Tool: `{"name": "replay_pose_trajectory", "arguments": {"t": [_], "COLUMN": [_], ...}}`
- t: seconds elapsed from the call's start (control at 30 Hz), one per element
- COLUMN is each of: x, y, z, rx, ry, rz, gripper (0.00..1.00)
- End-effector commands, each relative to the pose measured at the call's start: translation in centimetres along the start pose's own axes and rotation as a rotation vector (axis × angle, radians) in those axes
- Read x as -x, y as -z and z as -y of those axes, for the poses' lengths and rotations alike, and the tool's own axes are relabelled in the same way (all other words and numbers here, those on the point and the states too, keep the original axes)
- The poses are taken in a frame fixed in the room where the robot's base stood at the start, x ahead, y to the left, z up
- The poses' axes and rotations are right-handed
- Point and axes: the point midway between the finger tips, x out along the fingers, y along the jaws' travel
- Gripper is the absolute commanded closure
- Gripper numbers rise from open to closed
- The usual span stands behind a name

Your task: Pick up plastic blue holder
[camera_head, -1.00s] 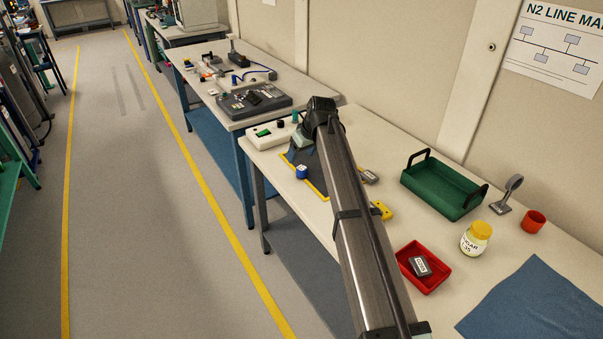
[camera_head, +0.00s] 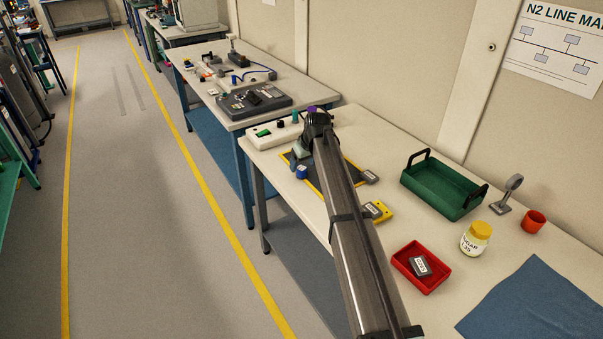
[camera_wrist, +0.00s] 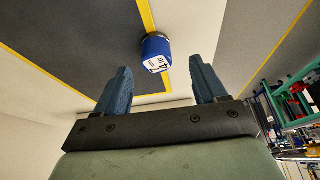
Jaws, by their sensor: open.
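The blue holder (camera_head: 302,171) is a small blue piece with a white label on top. In the wrist view the blue holder (camera_wrist: 156,53) stands at the corner of the yellow border, beyond and between the fingertips. My gripper (camera_wrist: 158,75) is open and empty, with its two blue fingers spread and a gap between them and the holder. In the head view my arm hides most of the gripper and part of the mat.
A white box with a green switch (camera_head: 270,133) stands at the bench's far end. A yellow block (camera_head: 378,212), grey block (camera_head: 370,177), red tray (camera_head: 421,267), green tray (camera_head: 441,189) and yellow-lidded jar (camera_head: 475,239) stand nearer. The bench's left edge is close to the holder.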

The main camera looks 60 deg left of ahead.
Motion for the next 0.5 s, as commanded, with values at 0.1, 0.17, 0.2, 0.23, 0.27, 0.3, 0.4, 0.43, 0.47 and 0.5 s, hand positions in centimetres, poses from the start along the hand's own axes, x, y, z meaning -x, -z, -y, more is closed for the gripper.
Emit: {"name": "replay_pose_trajectory", "arguments": {"t": [0.1,0.17,0.2,0.23,0.27,0.3,0.4,0.43,0.47,0.5], "x": [-1.0,-1.8,-2.4,-2.8,-3.2,-3.7,-4.6,-4.8,-4.8,-4.9], "y": [0.1,0.1,0.0,0.0,0.0,0.0,0.0,0.0,0.0,0.0], "z": [-0.2,-0.3,-0.4,-0.4,-0.5,-0.4,-0.4,-0.4,-0.4,-0.4], "rx": [0.000,0.000,0.000,0.000,0.000,0.000,0.000,0.000,0.000,0.000], "ry": [0.000,0.001,0.001,0.001,0.001,0.001,0.001,0.001,0.001,0.000], "rz": [0.000,0.001,0.002,0.002,0.002,0.001,0.000,0.000,0.000,0.000], "gripper": [0.29,0.29,0.29,0.29,0.29,0.29,0.29,0.29,0.29,0.29]}}
